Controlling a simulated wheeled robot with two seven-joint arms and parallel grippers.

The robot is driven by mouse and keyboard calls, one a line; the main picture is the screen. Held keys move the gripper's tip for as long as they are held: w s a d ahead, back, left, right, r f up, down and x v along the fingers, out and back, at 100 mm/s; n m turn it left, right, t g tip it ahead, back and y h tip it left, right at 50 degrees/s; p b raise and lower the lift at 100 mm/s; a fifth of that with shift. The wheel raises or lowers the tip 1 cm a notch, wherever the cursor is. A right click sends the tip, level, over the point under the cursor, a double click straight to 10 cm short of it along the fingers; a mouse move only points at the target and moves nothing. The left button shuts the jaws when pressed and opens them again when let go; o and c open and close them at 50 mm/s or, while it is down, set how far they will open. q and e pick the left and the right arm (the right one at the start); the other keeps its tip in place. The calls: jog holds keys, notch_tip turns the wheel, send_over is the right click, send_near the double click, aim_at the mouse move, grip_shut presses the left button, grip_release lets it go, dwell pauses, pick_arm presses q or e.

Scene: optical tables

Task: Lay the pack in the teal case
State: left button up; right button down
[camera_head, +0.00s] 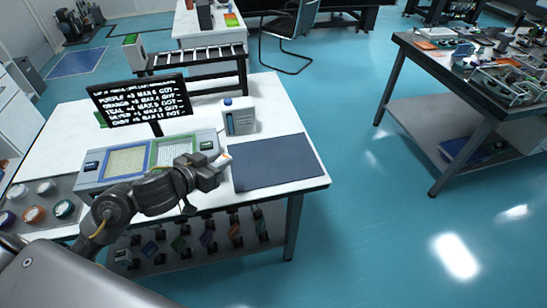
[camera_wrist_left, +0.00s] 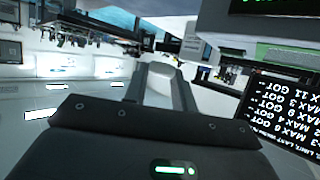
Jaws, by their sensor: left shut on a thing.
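My left gripper (camera_head: 220,163) is shut on a small white and orange thing (camera_head: 224,158), seemingly the pack, above the white table between the green-framed panel and the dark mat. In the left wrist view a pale piece (camera_wrist_left: 163,76) shows between the fingers (camera_wrist_left: 162,85); its shape is mostly hidden. I cannot tell which thing is the teal case. A round teal-rimmed container (camera_head: 65,209) sits in the grey tray at the far left, and several small coloured items hang on the rack below the table. My right gripper is not in view.
A dark mat (camera_head: 274,162) lies clear at the table's right. A black text sign (camera_head: 140,101) stands behind the blue- and green-framed panels (camera_head: 128,160). An orange-rimmed container (camera_head: 34,214) sits in the grey tray (camera_head: 62,187).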

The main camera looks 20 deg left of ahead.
pick_arm(q)
jog(key=b, duration=0.4)
send_over(266, 176)
jog(key=s+a, duration=0.3)
jog(key=s, duration=0.1)
notch_tip(266, 176, down, 5)
jog(key=w+d+f+b, duration=0.2)
jog(key=f+b, duration=0.1)
jog(key=shift+w+d+f, duration=0.1)
jog(key=shift+w+f, duration=0.15)
jog(key=shift+w, duration=0.1)
jog(key=shift+w+d+f+b, duration=0.25)
jog(key=shift+b, duration=0.05)
jog(key=shift+w+d+f, duration=0.1)
jog(key=shift+f, duration=0.15)
jog(key=shift+w+d+f+b, duration=0.15)
jog(key=shift+f+b, duration=0.45)
jog(key=shift+f, duration=1.1)
jog(key=shift+f, duration=0.15)
jog(key=o, duration=0.9)
jog(key=shift+o, duration=0.2)
